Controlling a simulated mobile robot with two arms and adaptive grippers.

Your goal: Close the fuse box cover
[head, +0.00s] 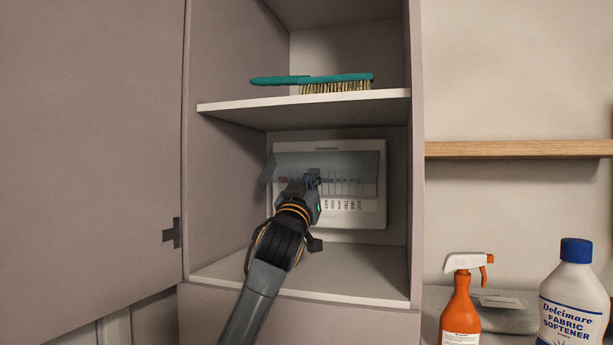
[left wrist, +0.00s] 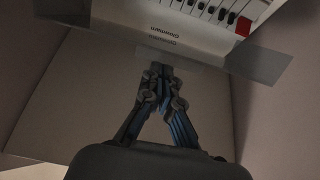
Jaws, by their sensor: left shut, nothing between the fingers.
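The white fuse box (head: 372,212) is on the back wall of the cabinet's lower compartment. Its translucent grey cover (head: 352,161) is tilted outward over the upper part, with the row of switches visible behind and below it. My left gripper (head: 313,178) is shut and empty in front of the fuse box, overlapping the cover's lower edge in the head view. In the left wrist view the shut fingertips (left wrist: 156,68) are near the cover (left wrist: 258,66); whether they touch is unclear. The fuse box (left wrist: 135,14) and a red switch also show there. My right gripper is not in view.
A shelf (head: 230,106) above the fuse box carries a teal brush (head: 335,81). The cabinet side walls stand close on both sides of my left arm. The cabinet door (head: 85,150) is open at left. An orange spray bottle (head: 460,312) and a softener bottle (head: 572,300) stand at right.

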